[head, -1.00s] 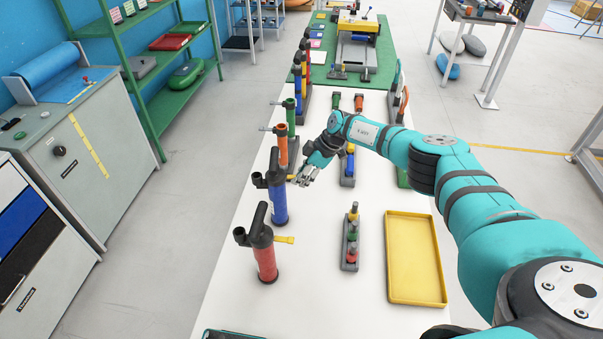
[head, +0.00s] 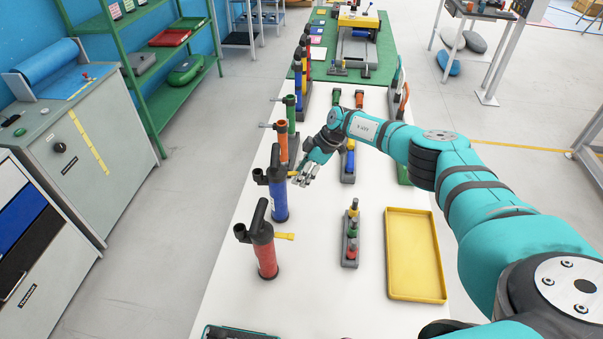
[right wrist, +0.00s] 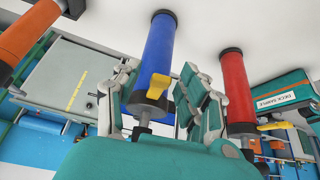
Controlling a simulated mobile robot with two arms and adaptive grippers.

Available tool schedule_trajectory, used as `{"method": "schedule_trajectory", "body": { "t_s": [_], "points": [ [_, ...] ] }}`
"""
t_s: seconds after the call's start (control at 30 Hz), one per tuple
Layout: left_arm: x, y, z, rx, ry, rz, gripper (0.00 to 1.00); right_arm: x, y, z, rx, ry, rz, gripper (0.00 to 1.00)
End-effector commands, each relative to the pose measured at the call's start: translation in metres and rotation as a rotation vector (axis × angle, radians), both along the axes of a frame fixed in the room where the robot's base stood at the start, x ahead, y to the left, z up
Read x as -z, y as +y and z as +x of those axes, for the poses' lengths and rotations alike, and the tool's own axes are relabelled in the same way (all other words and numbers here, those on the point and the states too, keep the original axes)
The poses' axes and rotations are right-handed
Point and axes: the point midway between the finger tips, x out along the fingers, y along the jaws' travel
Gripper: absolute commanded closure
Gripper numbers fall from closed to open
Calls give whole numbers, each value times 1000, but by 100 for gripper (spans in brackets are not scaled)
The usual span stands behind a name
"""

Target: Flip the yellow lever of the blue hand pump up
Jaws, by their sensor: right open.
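The blue hand pump (head: 279,198) stands upright near the left edge of the white table, with a black top and handle. Its yellow lever (right wrist: 157,88) shows in the right wrist view near the collar; in the head view it sticks out to the right, partly hidden by my fingers. My right gripper (head: 302,178) is open just right of the pump's top. In the right wrist view its fingers (right wrist: 161,78) lie on either side of the blue pump and lever, apart from both as far as I can tell. My left gripper is out of view.
A red pump (head: 265,256) with its own yellow lever stands nearer, and an orange pump (head: 282,147) stands behind. A yellow tray (head: 414,297) and a rack with small colored parts (head: 350,243) are to the right. The white table between has free room.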

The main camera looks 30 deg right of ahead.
Motion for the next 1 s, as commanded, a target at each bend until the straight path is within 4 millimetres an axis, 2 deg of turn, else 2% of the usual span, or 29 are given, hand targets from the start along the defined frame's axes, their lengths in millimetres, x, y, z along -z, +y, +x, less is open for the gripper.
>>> {"method": "schedule_trajectory", "body": {
  "t_s": [0.17,0.4,0.6,0.77,1.0],
  "points": [
    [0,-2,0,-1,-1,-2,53,-21,-12,-5,1,-4,-2,58],
    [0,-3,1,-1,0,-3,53,-67,-34,-17,1,-2,-1,58],
    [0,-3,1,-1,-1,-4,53,-93,-47,-24,1,-1,-2,58],
    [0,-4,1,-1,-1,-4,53,-102,-51,-26,0,-1,-1,58],
    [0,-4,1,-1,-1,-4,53,-103,-51,-27,0,0,-1,58]
  ]
}}
